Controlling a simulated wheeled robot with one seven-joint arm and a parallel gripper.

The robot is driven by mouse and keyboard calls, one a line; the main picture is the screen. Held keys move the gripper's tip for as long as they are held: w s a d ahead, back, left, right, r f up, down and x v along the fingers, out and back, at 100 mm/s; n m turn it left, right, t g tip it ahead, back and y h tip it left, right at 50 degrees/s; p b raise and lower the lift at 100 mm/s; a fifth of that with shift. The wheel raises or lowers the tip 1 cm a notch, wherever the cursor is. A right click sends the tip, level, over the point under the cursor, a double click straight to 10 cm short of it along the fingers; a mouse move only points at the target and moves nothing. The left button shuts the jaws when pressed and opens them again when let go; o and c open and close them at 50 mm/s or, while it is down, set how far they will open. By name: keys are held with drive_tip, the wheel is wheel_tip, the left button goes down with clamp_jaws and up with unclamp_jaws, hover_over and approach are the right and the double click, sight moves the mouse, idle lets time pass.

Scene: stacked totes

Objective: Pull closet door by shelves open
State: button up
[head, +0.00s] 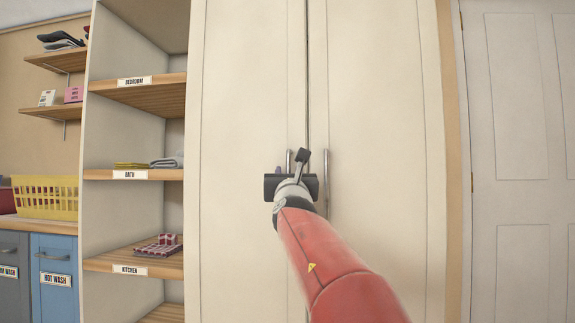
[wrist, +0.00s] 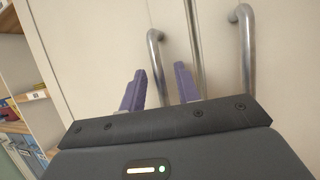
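The closet has two tall cream doors. The left closet door (head: 245,110), beside the shelves, and the right closet door (head: 380,110) both look shut. The left door's vertical metal handle (wrist: 155,50) shows in the wrist view, its lower part running down between my gripper's two purple fingers. My gripper (wrist: 159,70) is open, with a gap on each side of the handle. In the head view my gripper (head: 286,170) is in front of the left handle and hides most of it. The right door's handle (head: 326,175) stands just right of my gripper.
Open shelves (head: 135,175) with folded cloths adjoin the closet on the left. A yellow basket (head: 47,198) sits on a counter further left. A white panelled door (head: 515,150) is at the right.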

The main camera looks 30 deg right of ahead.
drive_tip(key=shift+w+d+r, duration=0.2)
drive_tip(key=shift+w+r, duration=0.05)
drive_tip(key=shift+w, duration=0.3)
clamp_jaws()
